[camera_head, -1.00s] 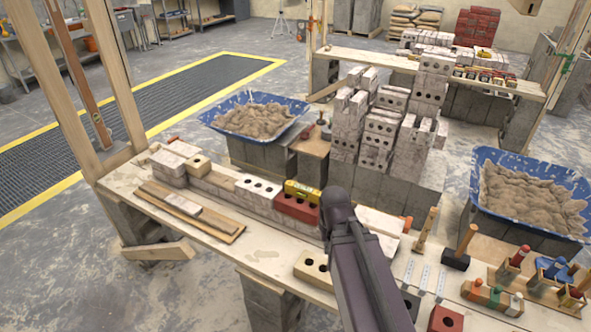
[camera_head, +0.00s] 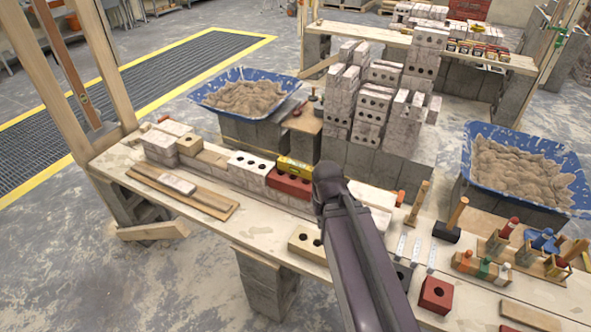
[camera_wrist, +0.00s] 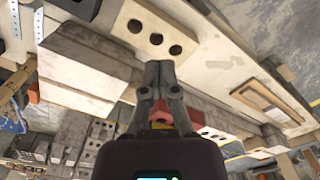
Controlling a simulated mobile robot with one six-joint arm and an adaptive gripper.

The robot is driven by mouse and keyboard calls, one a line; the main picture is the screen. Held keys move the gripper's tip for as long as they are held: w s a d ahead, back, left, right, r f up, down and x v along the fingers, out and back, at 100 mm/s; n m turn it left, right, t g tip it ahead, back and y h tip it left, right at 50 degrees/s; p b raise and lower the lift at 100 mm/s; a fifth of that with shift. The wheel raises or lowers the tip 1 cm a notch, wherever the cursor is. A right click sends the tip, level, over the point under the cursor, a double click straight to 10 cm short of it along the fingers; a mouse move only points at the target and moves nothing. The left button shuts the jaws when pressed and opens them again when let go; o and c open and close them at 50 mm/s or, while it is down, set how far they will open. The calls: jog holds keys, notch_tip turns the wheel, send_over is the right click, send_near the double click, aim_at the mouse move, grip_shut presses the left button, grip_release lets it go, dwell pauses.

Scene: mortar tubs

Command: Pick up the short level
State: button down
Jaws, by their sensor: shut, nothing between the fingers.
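The short level (camera_head: 295,165) is a small yellow bar lying on top of a red brick (camera_head: 289,184) in the low brick row on the wooden bench. In the wrist view a bit of the yellow level (camera_wrist: 161,125) shows behind my fingers, mostly hidden by them. My gripper (camera_wrist: 159,66) is shut and empty, its two fingertips together. In the head view my arm comes up from the bottom and ends just right of the level, hiding the fingers. I cannot tell the exact gap between fingers and level.
The brick row with a white holed brick (camera_head: 250,163) runs left of the level. A cream holed brick (camera_head: 306,241) lies in front. A mallet (camera_head: 448,230) and several handled tools stand to the right. Blue mortar tubs (camera_head: 203,94) (camera_head: 472,170) stand behind the bench.

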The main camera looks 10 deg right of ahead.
dwell(0.4)
jog(key=c, duration=0.6)
grip_release()
jog(key=shift+a, duration=0.1)
